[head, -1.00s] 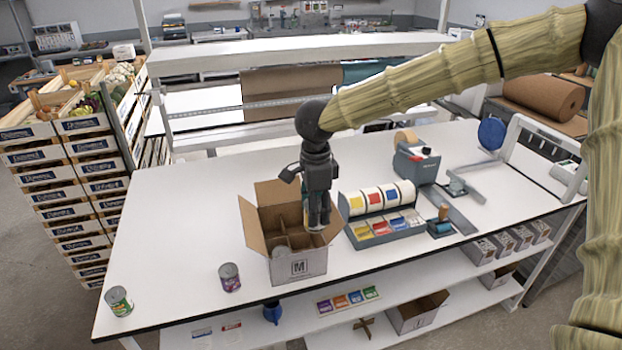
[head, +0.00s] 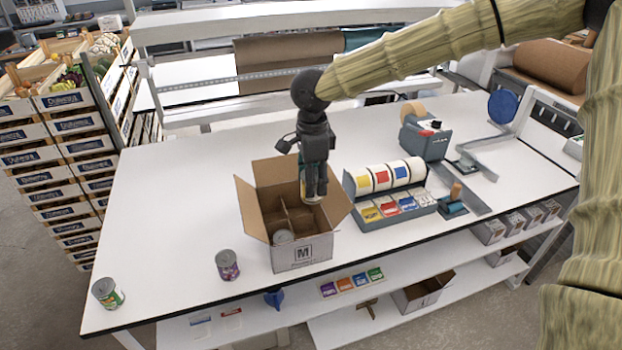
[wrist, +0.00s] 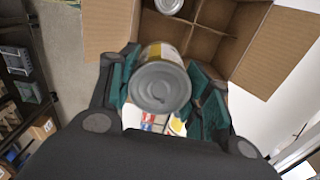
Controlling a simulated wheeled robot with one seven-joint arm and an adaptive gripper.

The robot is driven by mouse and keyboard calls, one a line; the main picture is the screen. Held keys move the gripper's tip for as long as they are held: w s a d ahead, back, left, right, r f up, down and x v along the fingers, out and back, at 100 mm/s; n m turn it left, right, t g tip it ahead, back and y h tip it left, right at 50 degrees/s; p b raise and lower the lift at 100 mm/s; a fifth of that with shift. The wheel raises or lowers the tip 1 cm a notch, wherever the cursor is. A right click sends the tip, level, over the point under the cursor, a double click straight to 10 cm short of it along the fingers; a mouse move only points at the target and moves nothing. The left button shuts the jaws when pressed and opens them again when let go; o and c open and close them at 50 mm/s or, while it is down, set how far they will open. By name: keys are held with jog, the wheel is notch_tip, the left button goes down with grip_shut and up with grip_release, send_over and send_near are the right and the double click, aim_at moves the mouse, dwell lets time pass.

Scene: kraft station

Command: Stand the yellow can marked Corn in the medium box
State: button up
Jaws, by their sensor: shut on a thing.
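The medium box (head: 302,255), brown inside with a white front marked M, stands open on the table with dividers inside. A can (head: 284,236) stands in its front left compartment; its top also shows at the upper edge of the wrist view (wrist: 168,4). My gripper (head: 314,192) is above the right part of the box. It is shut on a can with a yellow and white label (wrist: 163,82), whose grey metal end faces the wrist camera. The Corn marking cannot be read. In the head view the fingers mostly hide this can.
A purple-labelled can (head: 228,265) and a green-labelled can (head: 108,293) stand on the table left of the box. A label dispenser (head: 390,190) stands close to the box's right flap. The table (head: 180,200) is clear at left.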

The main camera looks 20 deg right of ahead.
aim_at(312, 203)
jog(key=shift+s+a+f+b, duration=0.1)
jog(key=shift+s+f+b, duration=0.05)
jog(key=shift+f+b, duration=0.4)
notch_tip(312, 203, down, 4)
jog(key=b, duration=0.4)
jog(key=shift+r, duration=0.1)
jog(key=shift+f+b, duration=0.9)
jog(key=shift+f, duration=6.05)
jog(key=o, duration=1.2)
jog(key=shift+c, duration=0.2)
notch_tip(312, 203, up, 11)
jog(key=p, duration=1.1)
jog(key=shift+r, duration=2.55)
